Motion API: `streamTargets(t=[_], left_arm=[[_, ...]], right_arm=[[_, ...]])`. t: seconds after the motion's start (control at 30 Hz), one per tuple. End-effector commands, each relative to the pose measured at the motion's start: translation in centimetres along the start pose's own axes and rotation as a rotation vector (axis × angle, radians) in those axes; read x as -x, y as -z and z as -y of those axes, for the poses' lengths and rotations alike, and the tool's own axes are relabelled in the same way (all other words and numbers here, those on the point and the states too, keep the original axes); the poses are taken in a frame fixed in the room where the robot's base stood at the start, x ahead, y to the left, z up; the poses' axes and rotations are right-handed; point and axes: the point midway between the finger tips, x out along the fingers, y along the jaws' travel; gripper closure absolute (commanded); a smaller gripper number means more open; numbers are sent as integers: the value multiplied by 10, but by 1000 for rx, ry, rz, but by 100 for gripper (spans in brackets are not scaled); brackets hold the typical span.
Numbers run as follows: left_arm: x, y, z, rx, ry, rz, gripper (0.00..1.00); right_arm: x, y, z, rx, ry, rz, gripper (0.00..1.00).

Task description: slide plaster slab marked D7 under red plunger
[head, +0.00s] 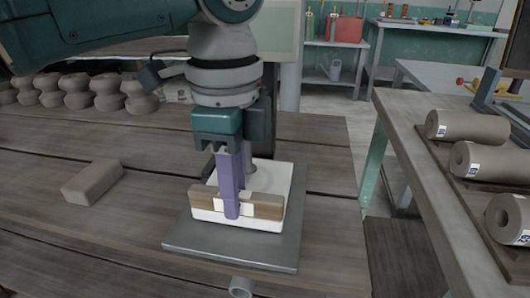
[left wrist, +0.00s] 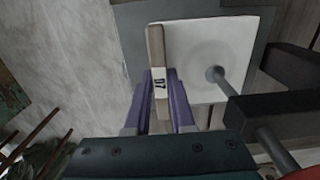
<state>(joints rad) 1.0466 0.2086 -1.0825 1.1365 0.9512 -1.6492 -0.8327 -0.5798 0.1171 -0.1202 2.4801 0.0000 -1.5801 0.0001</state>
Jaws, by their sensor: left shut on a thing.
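The plaster slab (head: 272,178) is white with a brown strip (head: 207,199) along its near edge. It lies flat on a grey base plate. The left wrist view shows the slab (left wrist: 185,45) with the D7 label (left wrist: 160,84) on the strip. My left gripper (head: 231,208) points down, its purple fingers (left wrist: 163,88) shut on the strip from both sides. A grey plunger rod (left wrist: 225,83) ends over the slab's middle; contact cannot be told. A red part (left wrist: 306,173), likely the plunger's top, shows at the lower right corner. My right gripper is out of view.
The grey base plate (head: 190,240) sits on a wooden table. A clay block (head: 92,182) lies to the left, and several rounded clay pieces (head: 80,92) line the back left. A side bench with labelled clay cylinders (head: 470,125) stands at right, across a gap.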

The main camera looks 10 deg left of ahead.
Motion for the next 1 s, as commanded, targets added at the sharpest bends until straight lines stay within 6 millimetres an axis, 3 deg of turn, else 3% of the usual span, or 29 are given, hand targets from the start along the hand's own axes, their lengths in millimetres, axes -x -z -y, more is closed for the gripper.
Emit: streamTargets(t=[0.4,0.43,0.73,1.0], left_arm=[[-1,0,7,0,2,-1,100],[-1,0,6,0,2,-1,77],[-1,0,6,0,0,-1,43],[-1,0,6,0,-2,0,43]], right_arm=[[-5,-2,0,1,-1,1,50],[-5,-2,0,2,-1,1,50],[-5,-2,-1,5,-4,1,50],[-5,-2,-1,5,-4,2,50]])
